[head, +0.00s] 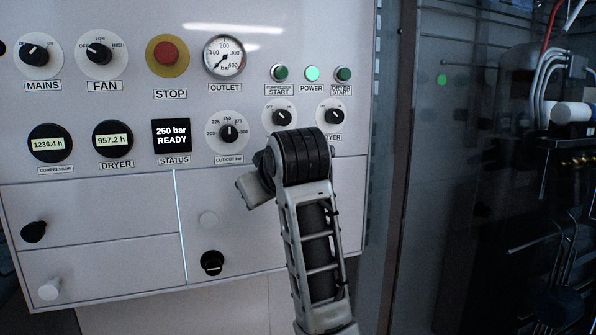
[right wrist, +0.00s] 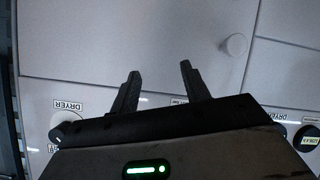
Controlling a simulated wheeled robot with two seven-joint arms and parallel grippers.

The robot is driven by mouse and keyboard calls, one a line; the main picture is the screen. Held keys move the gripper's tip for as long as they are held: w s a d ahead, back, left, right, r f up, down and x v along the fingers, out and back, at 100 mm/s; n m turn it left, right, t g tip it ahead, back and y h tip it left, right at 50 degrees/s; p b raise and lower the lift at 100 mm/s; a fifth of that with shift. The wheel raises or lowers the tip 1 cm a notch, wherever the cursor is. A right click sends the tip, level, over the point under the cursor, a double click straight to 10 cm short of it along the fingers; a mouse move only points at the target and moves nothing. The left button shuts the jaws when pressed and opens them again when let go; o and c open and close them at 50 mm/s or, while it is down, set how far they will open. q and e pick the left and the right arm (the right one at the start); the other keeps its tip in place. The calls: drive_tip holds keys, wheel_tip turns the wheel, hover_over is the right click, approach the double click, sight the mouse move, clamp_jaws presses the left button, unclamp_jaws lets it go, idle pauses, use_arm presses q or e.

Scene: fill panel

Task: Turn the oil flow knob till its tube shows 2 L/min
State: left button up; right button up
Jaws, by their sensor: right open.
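No knob labelled oil flow and no flow tube can be made out in either view. My right arm reaches up in front of the panel (head: 120,215) in the head view, and its gripper is hidden there. In the right wrist view my right gripper (right wrist: 158,78) is open and empty, its two dark fingers apart over a bare light part of the panel. My left gripper is not in view.
Above are the red stop button (head: 166,53), outlet gauge (head: 225,57) and status display (head: 171,135). Pipes and cables (head: 560,120) stand at the right.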

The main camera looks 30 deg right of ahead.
drive_tip(key=s+d+r+t+h, duration=0.1)
drive_tip(key=s+r+t, duration=0.1)
drive_tip(key=r, duration=0.9)
drive_tip(key=s+d+r+t, duration=0.1)
drive_tip(key=s+r, duration=0.1)
drive_tip(key=r, duration=0.9)
drive_tip(key=s+r+m+t, duration=0.1)
drive_tip(key=s+r, duration=0.4)
drive_tip(key=r, duration=0.3)
drive_tip(key=s+r+t, duration=0.1)
drive_tip(key=s+r, duration=0.5)
drive_tip(key=r, duration=0.1)
use_arm(q)
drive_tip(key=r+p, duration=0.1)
drive_tip(key=p, duration=0.2)
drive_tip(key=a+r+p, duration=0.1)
drive_tip(key=p, duration=0.1)
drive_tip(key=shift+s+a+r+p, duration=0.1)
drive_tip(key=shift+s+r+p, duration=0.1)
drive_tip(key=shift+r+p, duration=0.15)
use_arm(e)
drive_tip(key=d+x, duration=0.1)
drive_tip(key=x, duration=1.5)
drive_tip(key=shift+r+h, duration=0.4)
drive_tip(key=shift+r, duration=0.15)
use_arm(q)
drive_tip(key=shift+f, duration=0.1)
use_arm(e)
drive_tip(key=shift+s, duration=0.1)
